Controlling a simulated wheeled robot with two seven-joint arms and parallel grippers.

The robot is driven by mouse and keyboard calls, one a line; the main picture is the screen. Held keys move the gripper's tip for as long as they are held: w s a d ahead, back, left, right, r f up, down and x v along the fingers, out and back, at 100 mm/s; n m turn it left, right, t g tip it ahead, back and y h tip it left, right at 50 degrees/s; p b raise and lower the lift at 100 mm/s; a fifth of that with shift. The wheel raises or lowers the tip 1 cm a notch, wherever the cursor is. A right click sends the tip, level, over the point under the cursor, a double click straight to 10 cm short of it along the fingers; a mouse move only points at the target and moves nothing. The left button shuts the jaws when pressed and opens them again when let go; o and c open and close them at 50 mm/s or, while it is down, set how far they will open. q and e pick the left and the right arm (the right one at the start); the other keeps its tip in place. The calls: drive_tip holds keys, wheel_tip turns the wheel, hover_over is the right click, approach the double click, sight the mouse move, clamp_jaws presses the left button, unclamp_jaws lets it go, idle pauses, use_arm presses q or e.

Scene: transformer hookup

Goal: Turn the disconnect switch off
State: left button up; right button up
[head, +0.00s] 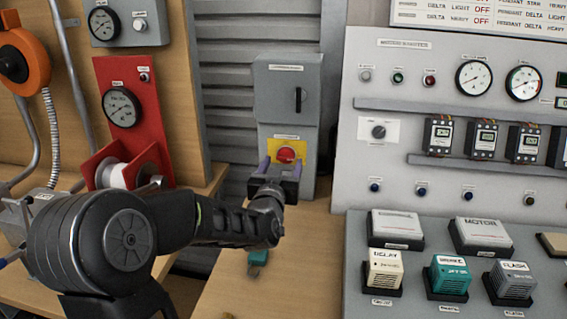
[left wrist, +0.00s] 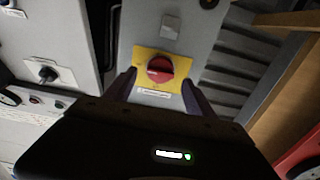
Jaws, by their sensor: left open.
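The disconnect switch is a red rotary knob (head: 286,154) on a yellow plate (head: 297,141), on the lower part of a grey box against the corrugated wall. In the left wrist view the red knob (left wrist: 159,69) shows from the front, with its yellow plate (left wrist: 143,53) around it. My left gripper (head: 278,166) is open in front of the plate. In the left wrist view its two purple fingers (left wrist: 158,84) stand on either side of the knob. I cannot tell whether they touch it. My right gripper is in neither view.
The grey box (head: 273,80) has a black handle (head: 298,100) above the knob. A red panel with a gauge (head: 122,108) stands to the left. A grey panel (head: 345,150) with several switches and relays stands to the right. A small teal object (head: 257,257) lies on the wooden bench (head: 310,270).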

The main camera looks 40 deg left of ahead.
use_arm(q)
drive_tip(key=shift+x, duration=0.95)
drive_tip(key=shift+c, duration=0.4)
drive_tip(key=c, duration=1.3)
